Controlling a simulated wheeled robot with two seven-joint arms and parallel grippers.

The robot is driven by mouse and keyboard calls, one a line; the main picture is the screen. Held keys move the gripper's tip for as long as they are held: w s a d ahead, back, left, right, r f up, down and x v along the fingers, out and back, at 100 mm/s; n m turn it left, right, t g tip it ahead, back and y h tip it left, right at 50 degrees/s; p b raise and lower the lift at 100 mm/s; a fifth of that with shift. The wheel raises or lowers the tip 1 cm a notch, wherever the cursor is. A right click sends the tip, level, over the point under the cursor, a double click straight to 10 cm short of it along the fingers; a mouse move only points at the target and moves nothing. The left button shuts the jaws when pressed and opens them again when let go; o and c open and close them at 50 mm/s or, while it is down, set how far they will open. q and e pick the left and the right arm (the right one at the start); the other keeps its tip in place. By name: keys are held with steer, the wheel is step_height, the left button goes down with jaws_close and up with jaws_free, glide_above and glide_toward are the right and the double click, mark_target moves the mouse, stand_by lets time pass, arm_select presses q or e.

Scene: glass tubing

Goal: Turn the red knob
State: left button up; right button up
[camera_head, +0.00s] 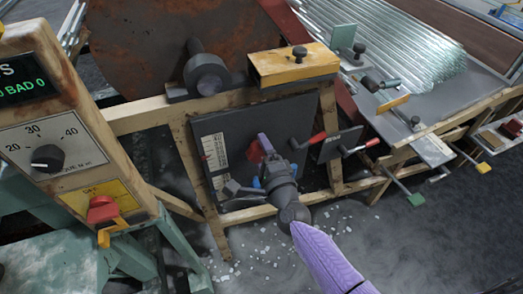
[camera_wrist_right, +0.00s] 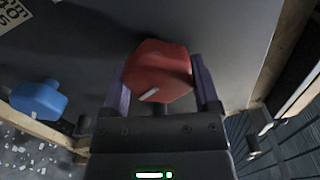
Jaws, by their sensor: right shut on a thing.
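The red knob (camera_head: 254,152) is on the dark upright panel (camera_head: 287,112), partly hidden behind my right gripper (camera_head: 263,146). In the right wrist view the red knob (camera_wrist_right: 160,72) sits between the two purple fingers of my right gripper (camera_wrist_right: 162,66). The fingers are shut on its sides. A short pale mark shows on the knob's near face. My left gripper is not in view.
A blue knob (camera_wrist_right: 38,99) sits left of the red one in the wrist view. A control post (camera_head: 60,130) at the left carries a black dial and another red knob (camera_head: 102,209). Red-handled levers (camera_head: 310,139) stand to the right. Glass tubes (camera_head: 400,50) lie at back right.

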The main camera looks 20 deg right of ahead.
steer(key=o, duration=0.9)
steer(key=shift+f, duration=0.1)
steer(key=shift+o, duration=0.9)
steer(key=shift+s, duration=0.2)
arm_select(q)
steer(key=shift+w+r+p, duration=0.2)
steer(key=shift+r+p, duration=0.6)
arm_select(e)
steer(key=s, duration=0.9)
steer(key=shift+s+d, duration=0.15)
steer(key=shift+s, duration=0.15)
